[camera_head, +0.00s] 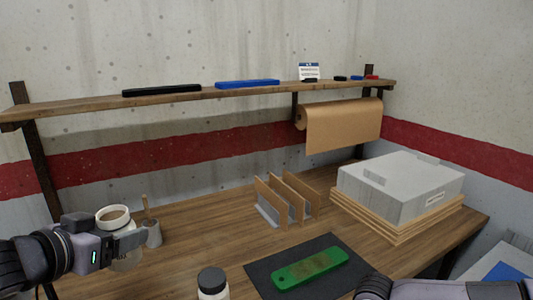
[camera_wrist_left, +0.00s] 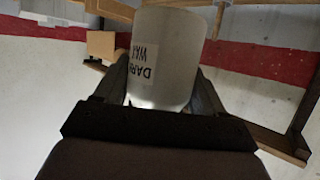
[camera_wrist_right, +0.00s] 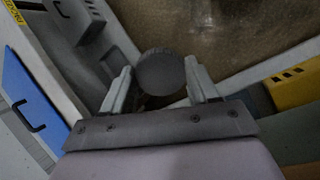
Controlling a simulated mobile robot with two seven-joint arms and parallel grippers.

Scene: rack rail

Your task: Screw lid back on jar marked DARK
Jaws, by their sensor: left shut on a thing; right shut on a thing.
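The white jar (camera_head: 113,213) is held upright and without a lid at the left, and brown contents show inside it. My left gripper (camera_head: 126,243) is shut around the jar's body, above the bench. In the right wrist view a dark round ribbed lid (camera_wrist_right: 160,72) sits between the fingertips of my right gripper (camera_wrist_right: 162,88), which is shut on it. In the head view only part of my right arm shows, at bottom right.
A second white jar with a dark lid (camera_head: 213,282) stands at the bench's front. A green block (camera_head: 308,268) lies on a dark mat (camera_head: 262,272). A pot with a brush (camera_head: 152,233) is beside the held jar. Upright dividers (camera_head: 283,200) and a grey box (camera_head: 398,185) stand further back.

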